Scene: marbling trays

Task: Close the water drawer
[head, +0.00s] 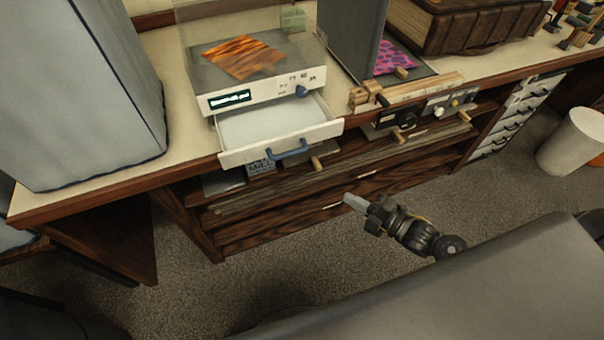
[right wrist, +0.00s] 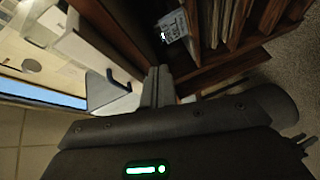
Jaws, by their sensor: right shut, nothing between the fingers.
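The water drawer (head: 282,144) is a white, shallow tray that stands pulled out from the white machine (head: 262,90) with a lit display. A blue handle (head: 288,150) is on its front. My right gripper (head: 354,203) is shut and empty, in front of the bench, below and to the right of the handle and apart from it. In the right wrist view, the shut fingers (right wrist: 155,86) reach up beside the handle (right wrist: 119,79), which shows to their left. My left gripper is in neither view.
A large grey box-like object (head: 85,95) stands on the bench at left. Under the bench are shelves with dark wood fronts (head: 290,215). A thick brown book (head: 465,22) lies at the back right. A white bin (head: 572,140) stands on the floor.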

